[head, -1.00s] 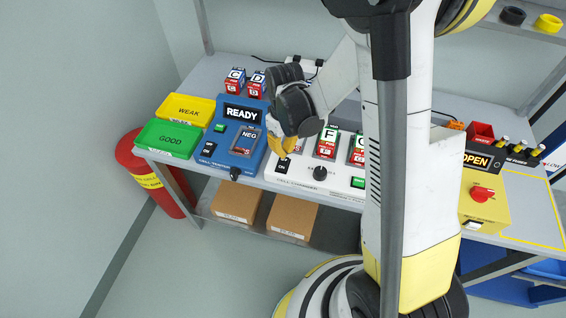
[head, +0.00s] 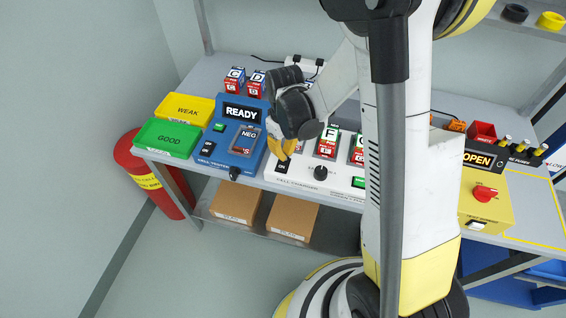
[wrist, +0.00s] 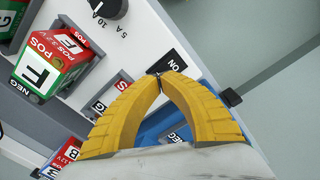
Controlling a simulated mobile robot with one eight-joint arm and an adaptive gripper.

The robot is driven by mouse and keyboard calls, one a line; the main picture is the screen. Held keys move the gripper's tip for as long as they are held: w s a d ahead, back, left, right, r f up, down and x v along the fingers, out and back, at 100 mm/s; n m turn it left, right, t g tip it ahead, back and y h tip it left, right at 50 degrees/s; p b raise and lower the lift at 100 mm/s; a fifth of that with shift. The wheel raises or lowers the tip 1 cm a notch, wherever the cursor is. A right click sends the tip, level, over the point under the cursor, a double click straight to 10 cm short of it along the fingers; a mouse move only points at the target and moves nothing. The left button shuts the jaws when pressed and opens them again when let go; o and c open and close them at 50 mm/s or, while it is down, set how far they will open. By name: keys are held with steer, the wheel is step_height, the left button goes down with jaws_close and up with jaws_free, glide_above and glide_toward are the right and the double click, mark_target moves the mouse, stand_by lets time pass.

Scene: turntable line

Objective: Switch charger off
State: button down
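The white cell charger (head: 312,184) sits on the bench, with a black switch (head: 282,167) marked ON at its front left and a black knob to the right. In the wrist view the ON switch (wrist: 173,64) lies right at my fingertips. My gripper (head: 283,157) has yellow fingers that come together at the tips, with nothing held. It points down at the switch. The wrist view shows the closed fingertips (wrist: 159,76) beside or over the switch's near end; I cannot tell whether they touch it. My arm hides part of the charger.
The blue cell tester (head: 233,150) showing READY stands left of the charger. Green GOOD (head: 168,139) and yellow WEAK (head: 187,108) trays are further left. Labelled cells (head: 327,143) stand in the charger. A yellow box with a red button (head: 485,194) is at right.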

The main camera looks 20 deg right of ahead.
steer(key=shift+f+b, duration=0.8)
steer(key=shift+f, duration=0.15)
steer(key=shift+r, duration=0.1)
steer(key=shift+r+p, duration=2.35)
steer(key=shift+r, duration=1.1)
